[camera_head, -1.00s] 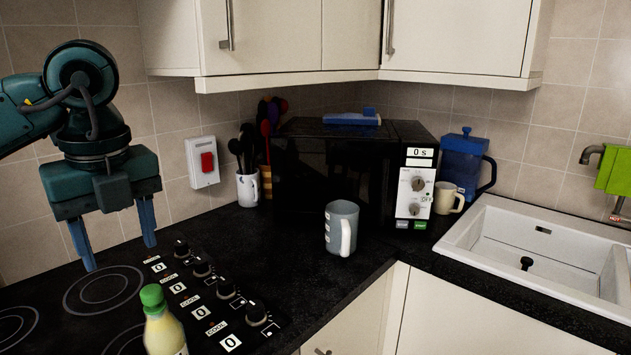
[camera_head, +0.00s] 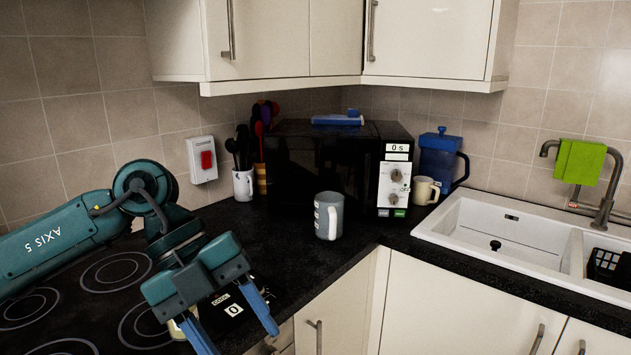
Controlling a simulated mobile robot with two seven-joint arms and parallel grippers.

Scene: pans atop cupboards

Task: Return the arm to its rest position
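My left arm comes in from the left, low over the hob (camera_head: 99,277). My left gripper (camera_head: 236,335) points down near the front edge of the worktop, with its two blue fingers wide apart. I see nothing held between them. The gripper hides most of the hob's knobs and nearly all of the bottle (camera_head: 177,330), of which only a small yellowish part shows. My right gripper is out of view.
A grey mug (camera_head: 328,215) stands on the dark worktop before the black microwave (camera_head: 325,165). A utensil mug (camera_head: 243,184), a cream mug (camera_head: 425,191) and a blue jug (camera_head: 440,160) stand further back. The sink (camera_head: 490,235) is at right. Wall cupboards (camera_head: 265,40) hang above.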

